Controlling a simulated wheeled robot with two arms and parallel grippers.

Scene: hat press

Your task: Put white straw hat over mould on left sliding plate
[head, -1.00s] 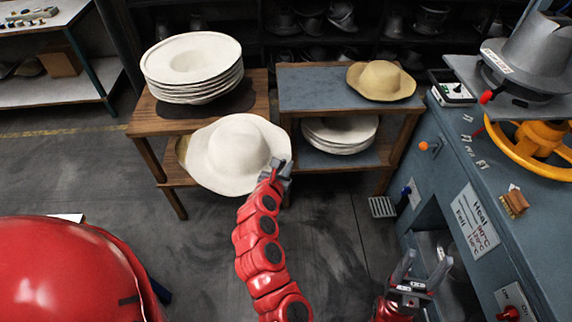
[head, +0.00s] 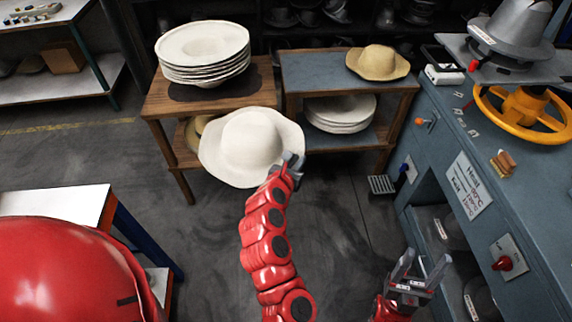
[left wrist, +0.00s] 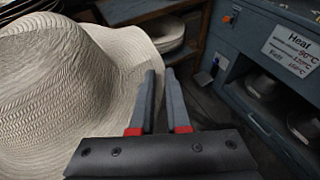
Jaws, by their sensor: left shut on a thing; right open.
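A white straw hat (head: 247,143) hangs in the air in front of the wooden table, crown up and brim spread. My left gripper (head: 291,166) is shut on the right side of its brim. In the left wrist view the hat (left wrist: 50,85) fills the left side, with the fingers (left wrist: 160,95) at the brim edge. My right gripper (head: 419,268) is open and empty at the lower right. At the upper right a grey metal mould (head: 512,32) stands on a plate (head: 490,62) of the blue-grey press.
A stack of white hats (head: 203,48) lies on the wooden table (head: 165,100). A tan hat (head: 377,62) lies on the blue-topped table (head: 310,75), with white hats on its lower shelf. A yellow handwheel (head: 522,115) sits under the mould. The floor between is clear.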

